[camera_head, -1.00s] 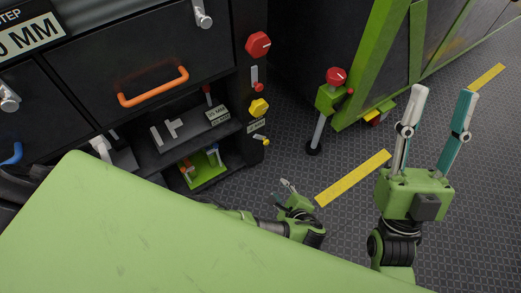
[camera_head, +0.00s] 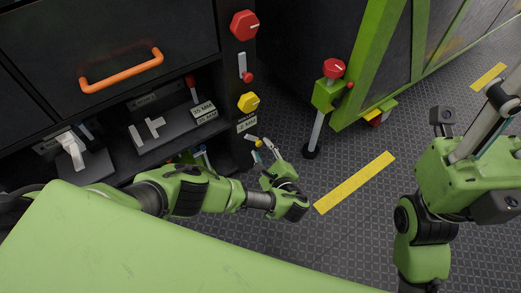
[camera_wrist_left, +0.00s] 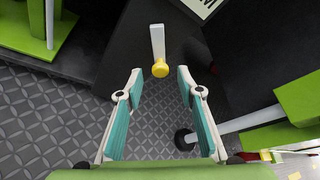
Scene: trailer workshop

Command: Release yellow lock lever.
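The yellow lock lever shows in the left wrist view as a pale bar ending in a round yellow knob (camera_wrist_left: 159,69), on the dark cabinet face. The bar hangs down with the knob at its lower end. In the head view the lever (camera_head: 252,139) is small, below the yellow hexagonal dial. My left gripper (camera_wrist_left: 160,76) is open and empty, its two fingers pointing at the lever; the knob appears between the fingertips, with no contact visible. In the head view my left gripper (camera_head: 266,149) is low beside the cabinet corner. My right gripper (camera_head: 500,98) is at the right edge, fingers partly cut off.
Above the lever are a yellow dial (camera_head: 248,102), a red-tipped lever (camera_head: 244,68) and a red dial (camera_head: 244,25). A green post with a red knob (camera_head: 333,68) stands to the right. Yellow strips (camera_head: 355,182) mark the open floor. An orange handle (camera_head: 122,71) crosses the drawer.

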